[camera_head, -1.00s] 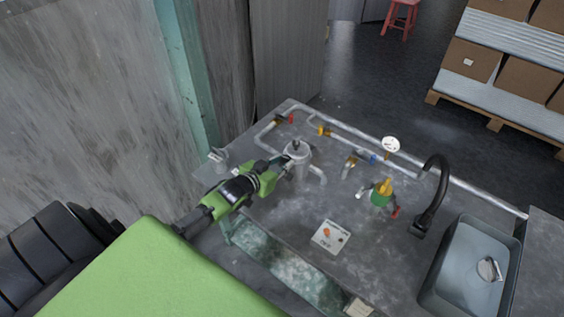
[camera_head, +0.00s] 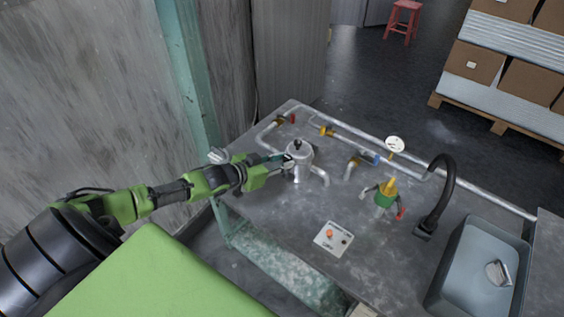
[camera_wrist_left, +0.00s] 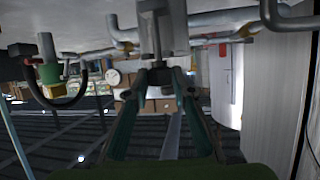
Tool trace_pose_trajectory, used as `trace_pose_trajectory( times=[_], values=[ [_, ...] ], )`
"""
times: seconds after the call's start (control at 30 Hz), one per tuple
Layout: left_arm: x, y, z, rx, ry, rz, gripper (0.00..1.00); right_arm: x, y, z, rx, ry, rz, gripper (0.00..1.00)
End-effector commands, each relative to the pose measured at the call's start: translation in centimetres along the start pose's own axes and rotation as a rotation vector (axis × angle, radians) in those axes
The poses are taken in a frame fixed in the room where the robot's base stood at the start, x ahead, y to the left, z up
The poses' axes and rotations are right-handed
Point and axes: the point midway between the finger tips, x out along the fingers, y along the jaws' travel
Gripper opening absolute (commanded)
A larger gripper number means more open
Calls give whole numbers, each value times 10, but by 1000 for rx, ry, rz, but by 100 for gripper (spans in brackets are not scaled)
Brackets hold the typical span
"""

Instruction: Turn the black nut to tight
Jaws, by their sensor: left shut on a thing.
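A grey metal canister (camera_head: 301,157) with a dark knob (camera_head: 297,143) on its lid stands on the bench in the head view. My left gripper (camera_head: 284,159) reaches it from the left, its fingertips at the canister's near left side. A small dark piece there, which looks like the black nut, is mostly hidden by the fingers. In the left wrist view, which is upside down, my left gripper's dark teal fingers (camera_wrist_left: 161,76) close together at a grey fitting (camera_wrist_left: 163,22). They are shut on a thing. My right gripper is not in view.
Pipes with a red-handled valve (camera_head: 292,118), a gauge (camera_head: 394,144) and a green valve (camera_head: 384,198) stand around the canister. A black faucet (camera_head: 438,200) and a sink (camera_head: 474,265) are at the right. A small panel (camera_head: 333,238) lies in front.

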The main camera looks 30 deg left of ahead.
Motion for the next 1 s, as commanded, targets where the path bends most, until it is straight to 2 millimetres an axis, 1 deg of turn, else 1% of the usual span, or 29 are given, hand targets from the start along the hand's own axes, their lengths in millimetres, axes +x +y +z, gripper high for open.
trace_pose_trajectory(
  times=[0.03, 0.07, 0.1, 0.4, 0.53, 0.67, 1.0],
  values=[
    [0, 1, -4, 0, 9, 3, 28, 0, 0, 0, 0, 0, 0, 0],
    [0, 1, -4, 0, 8, 3, 36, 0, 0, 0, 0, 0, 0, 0],
    [0, 1, -4, 0, 8, 2, 40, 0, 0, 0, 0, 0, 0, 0],
    [0, 0, -1, 1, 2, 0, 40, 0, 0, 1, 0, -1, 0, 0],
    [-4, 0, 1, 0, -1, 0, 40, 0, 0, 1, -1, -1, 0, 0],
    [-17, 0, 2, 0, -2, 0, 40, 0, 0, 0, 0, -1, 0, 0],
    [-63, 1, 1, 2, -2, 2, 40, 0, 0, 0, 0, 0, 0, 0]
  ],
)
